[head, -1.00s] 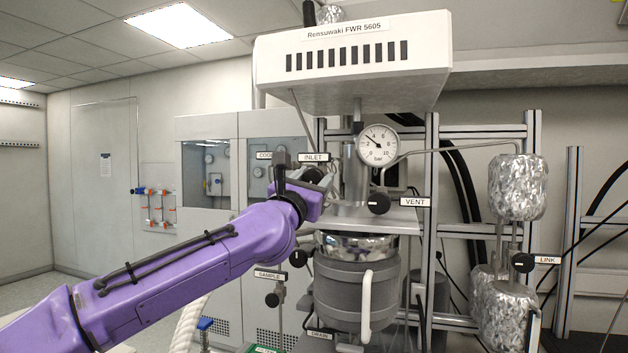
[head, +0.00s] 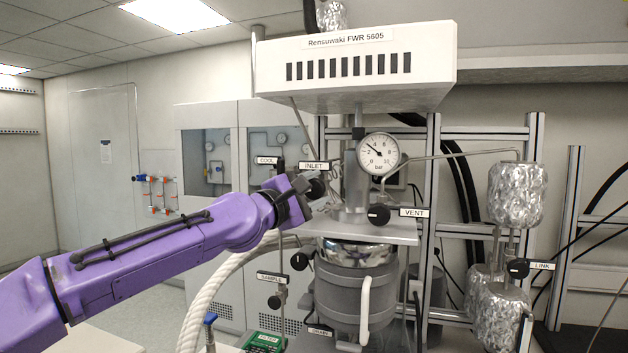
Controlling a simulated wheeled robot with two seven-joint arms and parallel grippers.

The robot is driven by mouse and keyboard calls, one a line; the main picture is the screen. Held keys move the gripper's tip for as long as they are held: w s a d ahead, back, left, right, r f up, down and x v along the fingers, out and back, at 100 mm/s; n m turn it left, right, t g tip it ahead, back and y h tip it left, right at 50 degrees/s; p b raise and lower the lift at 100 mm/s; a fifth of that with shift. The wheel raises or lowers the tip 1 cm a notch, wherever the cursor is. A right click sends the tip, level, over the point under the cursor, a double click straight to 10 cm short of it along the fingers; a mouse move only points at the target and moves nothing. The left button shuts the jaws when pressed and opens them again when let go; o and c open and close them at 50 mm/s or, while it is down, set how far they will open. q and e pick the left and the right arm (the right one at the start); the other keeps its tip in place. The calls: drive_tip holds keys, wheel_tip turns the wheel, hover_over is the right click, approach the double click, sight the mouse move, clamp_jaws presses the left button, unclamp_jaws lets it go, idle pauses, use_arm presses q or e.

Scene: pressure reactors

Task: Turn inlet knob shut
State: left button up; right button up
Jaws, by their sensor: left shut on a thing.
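The black inlet knob (head: 317,188) sits just under the INLET label (head: 314,166), left of the reactor's neck. My left gripper (head: 306,186) reaches in from the left on the purple arm and is shut on the inlet knob; its fingers partly cover the knob's left side. The knob's exact turn angle cannot be read. The pressure gauge (head: 379,153) to the right has its needle pointing to the upper left. My right gripper is not in view.
The vent knob (head: 378,215) is close by on the right, and the cool label (head: 266,160) on the left. The grey reactor vessel (head: 345,285) hangs below the metal plate (head: 370,232). A white hose (head: 205,300) curves under my arm. The link knob (head: 518,268) is far right.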

use_arm(q)
drive_tip(key=shift+m+g, duration=0.5)
drive_tip(key=shift+m, duration=0.8)
drive_tip(key=shift+m+p, duration=0.3)
drive_tip(key=o, duration=1)
